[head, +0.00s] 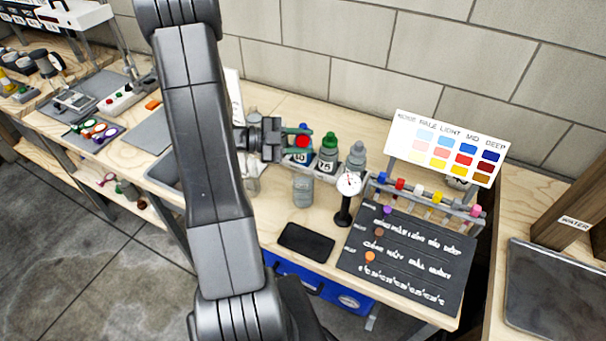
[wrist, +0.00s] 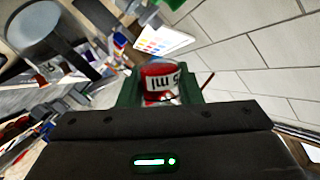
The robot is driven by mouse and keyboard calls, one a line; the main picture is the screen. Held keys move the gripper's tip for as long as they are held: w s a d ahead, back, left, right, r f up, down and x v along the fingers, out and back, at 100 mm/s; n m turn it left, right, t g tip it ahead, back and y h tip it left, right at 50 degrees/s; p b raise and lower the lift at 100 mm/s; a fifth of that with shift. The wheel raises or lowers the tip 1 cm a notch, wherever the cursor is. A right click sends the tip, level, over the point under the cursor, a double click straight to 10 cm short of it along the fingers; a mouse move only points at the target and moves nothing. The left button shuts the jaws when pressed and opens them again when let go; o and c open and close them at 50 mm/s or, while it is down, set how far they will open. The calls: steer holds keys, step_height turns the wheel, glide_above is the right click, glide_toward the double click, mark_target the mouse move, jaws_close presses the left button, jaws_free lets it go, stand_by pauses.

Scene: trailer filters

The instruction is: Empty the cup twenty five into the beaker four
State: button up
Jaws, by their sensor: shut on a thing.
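My gripper (head: 297,140) is shut on a small red cup (head: 302,142) above the back of the bench. In the wrist view the cup (wrist: 160,80) sits between the green fingers, its white label partly readable as "5 ml". It looks tilted over; its contents cannot be seen. A clear greyish beaker or jar (head: 303,190) stands on the bench below and in front of my gripper, apart from the cup. I cannot read a number on it, so I cannot tell whether it is beaker four.
A green-capped bottle (head: 327,155) and a grey bottle (head: 356,158) stand right of my gripper. A dial gauge (head: 347,187), colour chart (head: 448,147), rack of coloured caps (head: 425,198) and dark board (head: 408,255) are further right. A black pad (head: 306,240) lies in front.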

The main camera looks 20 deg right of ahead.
steer(key=shift+s+r+m+t+h+b, duration=0.1)
steer(key=shift+r+m+t+h+b, duration=0.15)
steer(key=shift+m+b, duration=0.6)
steer(key=shift+r+m+t+h+b, duration=0.2)
steer(key=shift+m+b, duration=0.25)
steer(key=shift+b, duration=0.75)
steer(key=shift+f+m+b, duration=0.5)
steer(key=shift+m+b, duration=0.2)
steer(key=shift+b, duration=1)
steer(key=shift+s+a+r+m+h+b, duration=0.1)
steer(key=shift+r+m+h+b, duration=0.2)
steer(key=shift+m+b, duration=0.7)
steer(key=shift+s+r+m+h+b, duration=0.1)
steer(key=shift+r+m+h+b, duration=0.3)
steer(key=shift+b, duration=0.95)
stand_by(1.9)
